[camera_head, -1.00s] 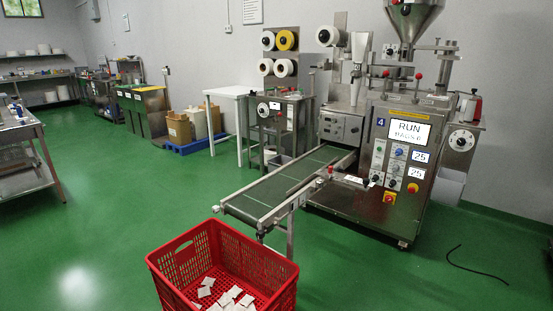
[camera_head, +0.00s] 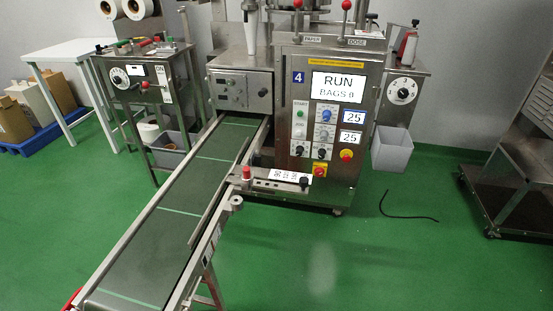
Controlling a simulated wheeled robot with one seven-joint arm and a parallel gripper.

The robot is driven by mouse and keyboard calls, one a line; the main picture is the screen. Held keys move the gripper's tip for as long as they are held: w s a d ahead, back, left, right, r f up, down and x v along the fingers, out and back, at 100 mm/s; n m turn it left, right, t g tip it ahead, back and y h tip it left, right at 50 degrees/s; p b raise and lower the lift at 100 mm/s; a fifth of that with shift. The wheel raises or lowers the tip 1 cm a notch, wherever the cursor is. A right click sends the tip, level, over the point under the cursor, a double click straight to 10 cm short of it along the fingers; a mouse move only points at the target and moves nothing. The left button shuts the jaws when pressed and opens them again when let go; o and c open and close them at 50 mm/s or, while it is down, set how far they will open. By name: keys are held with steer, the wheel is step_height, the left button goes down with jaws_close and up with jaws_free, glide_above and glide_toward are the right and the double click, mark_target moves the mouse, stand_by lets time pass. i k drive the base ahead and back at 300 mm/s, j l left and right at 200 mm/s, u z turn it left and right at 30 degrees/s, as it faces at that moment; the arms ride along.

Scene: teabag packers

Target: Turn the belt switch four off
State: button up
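The packing machine (camera_head: 285,150) carries a blue plate with the number 4 (camera_head: 298,77). Its screen (camera_head: 339,87) reads RUN and BAGS 0. Below the screen is a control panel (camera_head: 312,130) with a green button, blue and black knobs and small labels, mostly too small to read. Two displays beside it (camera_head: 352,117) read 25. A red knob on a yellow plate (camera_head: 346,155) sits at the lower right, and a red and yellow switch (camera_head: 320,170) sits below the panel. I cannot tell which control is the belt switch. My gripper is not in view.
The green conveyor belt (camera_head: 170,225) runs from the machine toward the lower left. A bracket with a white label (camera_head: 290,176) juts out beside it. A grey bin (camera_head: 392,149) hangs at the machine's right. A dark cable (camera_head: 408,215) lies on the open green floor (camera_head: 400,265).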

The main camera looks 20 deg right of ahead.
mark_target(257, 160)
steer(key=i+l+u, duration=0.15)
steer(key=i+l, duration=0.75)
steer(key=i+l+u, duration=0.1)
steer(key=i+l, duration=0.75)
steer(key=l, duration=0.2)
